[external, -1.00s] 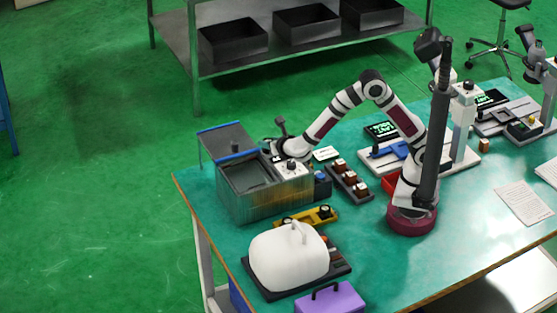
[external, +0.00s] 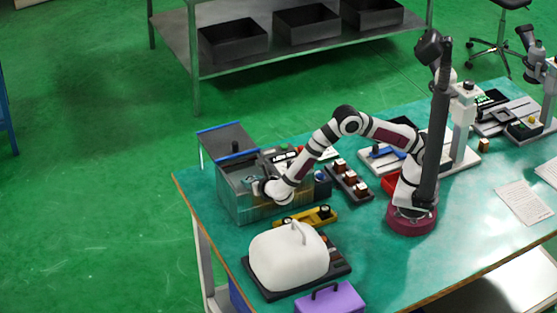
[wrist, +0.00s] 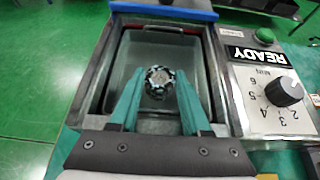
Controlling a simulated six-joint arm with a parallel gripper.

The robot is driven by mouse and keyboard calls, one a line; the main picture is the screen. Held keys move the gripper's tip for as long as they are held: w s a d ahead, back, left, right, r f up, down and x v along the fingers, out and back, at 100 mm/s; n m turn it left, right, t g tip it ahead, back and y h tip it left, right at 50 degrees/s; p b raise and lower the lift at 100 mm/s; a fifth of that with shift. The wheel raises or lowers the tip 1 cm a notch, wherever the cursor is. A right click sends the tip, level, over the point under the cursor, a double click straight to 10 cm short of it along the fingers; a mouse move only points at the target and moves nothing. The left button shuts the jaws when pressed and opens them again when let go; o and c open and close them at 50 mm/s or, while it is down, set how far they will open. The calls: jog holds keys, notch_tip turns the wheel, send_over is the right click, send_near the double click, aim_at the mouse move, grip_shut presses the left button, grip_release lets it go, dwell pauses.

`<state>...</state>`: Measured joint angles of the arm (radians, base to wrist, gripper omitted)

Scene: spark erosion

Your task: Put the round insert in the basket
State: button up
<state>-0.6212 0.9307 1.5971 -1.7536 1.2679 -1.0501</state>
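My gripper (wrist: 160,76) points into the open tank of the cleaning unit, its two teal fingers apart. A small round, shiny, patterned piece (wrist: 158,83), apparently the round insert, shows between the fingertips, with a gap on each side. I cannot tell how far below the tips it is or what it rests on. The grey rectangular liner (wrist: 110,75) around it looks like the basket, with a dark handle at its far end. In the external view my gripper (external: 251,181) is over the tank; the insert is too small to make out there.
The cleaning unit (external: 240,206) has a raised lid (external: 226,140) behind and a panel with a dial (wrist: 283,92) and a READY display at right. A yellow holder (external: 305,217), a white cover (external: 288,260) and a dark rack (external: 350,183) stand nearby.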

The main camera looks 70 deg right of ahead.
jog(key=o, duration=0.3)
jog(key=shift+o, duration=0.2)
jog(key=shift+r, duration=0.15)
jog(key=v, duration=1.2)
jog(key=s+d+r+m+g+y, duration=0.1)
jog(key=s+d+r+m+g, duration=0.25)
jog(key=s+d+m, duration=0.4)
jog(key=s+d+r+m+g+y, duration=0.1)
jog(key=s+d+r+m+g, duration=0.3)
jog(key=d+m, duration=0.5)
jog(key=s+f+m+g+y, duration=0.1)
jog(key=s+m+y, duration=0.7)
jog(key=s+m, duration=0.8)
jog(key=shift+s+a+y, duration=0.25)
jog(key=shift+s+y, duration=0.05)
jog(key=shift+s, duration=0.95)
